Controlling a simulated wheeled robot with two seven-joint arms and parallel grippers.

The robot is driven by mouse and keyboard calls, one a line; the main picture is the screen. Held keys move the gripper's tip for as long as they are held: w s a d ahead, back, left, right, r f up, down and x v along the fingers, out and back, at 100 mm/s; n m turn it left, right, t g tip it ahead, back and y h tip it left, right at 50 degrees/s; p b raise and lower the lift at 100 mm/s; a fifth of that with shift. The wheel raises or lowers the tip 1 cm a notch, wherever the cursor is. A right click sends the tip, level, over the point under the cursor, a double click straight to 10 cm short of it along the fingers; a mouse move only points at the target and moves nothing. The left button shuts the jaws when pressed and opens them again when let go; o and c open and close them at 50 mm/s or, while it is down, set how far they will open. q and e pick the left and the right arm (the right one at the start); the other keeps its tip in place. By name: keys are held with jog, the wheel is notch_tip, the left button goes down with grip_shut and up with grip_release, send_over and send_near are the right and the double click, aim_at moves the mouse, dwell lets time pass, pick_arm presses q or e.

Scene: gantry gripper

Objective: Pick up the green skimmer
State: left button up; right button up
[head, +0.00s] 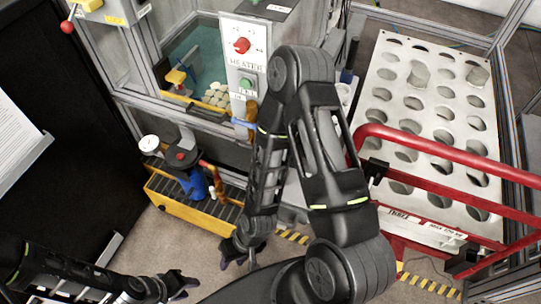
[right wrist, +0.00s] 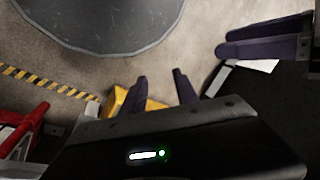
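I cannot make out a green skimmer for certain in either view. My right gripper (head: 238,262) hangs low in the middle of the head view, above the floor, just right of a yellow-framed cart. In the right wrist view its two dark purple fingers (right wrist: 160,82) stand apart with nothing between them. My left gripper (head: 184,286) is low at the bottom left of the head view. Its fingers look apart and empty there, and purple fingers show at the upper right of the right wrist view (right wrist: 264,36).
The yellow-framed cart (head: 205,216) carries a blue device (head: 193,186). A tank of greenish water (head: 203,72) is behind, beside a heater panel (head: 242,48). A white plate with many holes (head: 427,105) and red rails (head: 440,150) stand right. Floor shows around both grippers.

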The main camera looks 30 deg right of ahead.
jog(key=shift+o, duration=0.5)
jog(key=shift+o, duration=0.8)
jog(key=shift+w+r, duration=0.1)
jog(key=shift+w, duration=0.1)
jog(key=shift+o, duration=0.2)
jog(key=w+d+r+m+p, duration=0.1)
jog(key=w+d+r+m, duration=0.2)
jog(key=w+r+m, duration=0.2)
jog(key=w+r, duration=0.1)
jog(key=w, duration=0.2)
jog(key=shift+d, duration=0.4)
jog(key=w+d+r+m+h+p, duration=0.1)
jog(key=w+d+r+m, duration=0.4)
jog(key=r, duration=0.4)
jog(key=w+d+r+m+h+p, duration=0.1)
jog(key=w+d+r+m+p, duration=0.15)
jog(key=d+r+m, duration=0.75)
jog(key=r, duration=0.2)
jog(key=d+r+m+h, duration=0.1)
jog(key=d+r+m, duration=0.1)
jog(key=d+r, duration=0.1)
jog(key=s+d+r+m+h, duration=0.1)
jog(key=d+r+m, duration=0.1)
jog(key=r, duration=0.4)
jog(key=shift+d+m+g, duration=0.2)
jog(key=shift+m+g, duration=0.1)
jog(key=shift+s+d+r, duration=0.1)
jog(key=shift+d+r, duration=0.1)
jog(key=shift+r, duration=0.1)
